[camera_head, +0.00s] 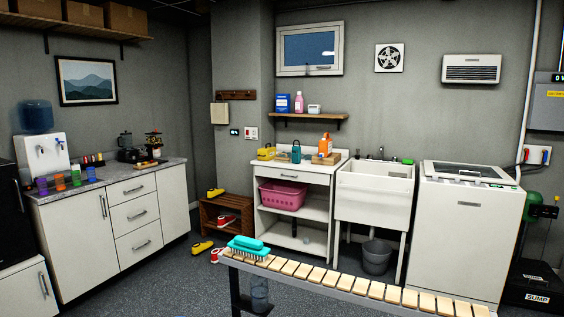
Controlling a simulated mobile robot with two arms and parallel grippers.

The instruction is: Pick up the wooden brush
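No brush that I can clearly tell to be wooden is in view. A teal brush (249,248) with its bristles down rests on the left end of the slatted wooden bench (345,284). A small light-brown wooden item (327,159) lies on the white cabinet top by the sink, partly behind an orange bottle (325,144); it is too small to tell what it is. Neither of my grippers is in view.
A white utility sink (374,187) and a white washer (465,229) stand behind the bench, with a grey bucket (377,257) under the sink. Shoes (203,247) lie on the floor by a wooden rack (227,226). The grey floor at centre left is clear.

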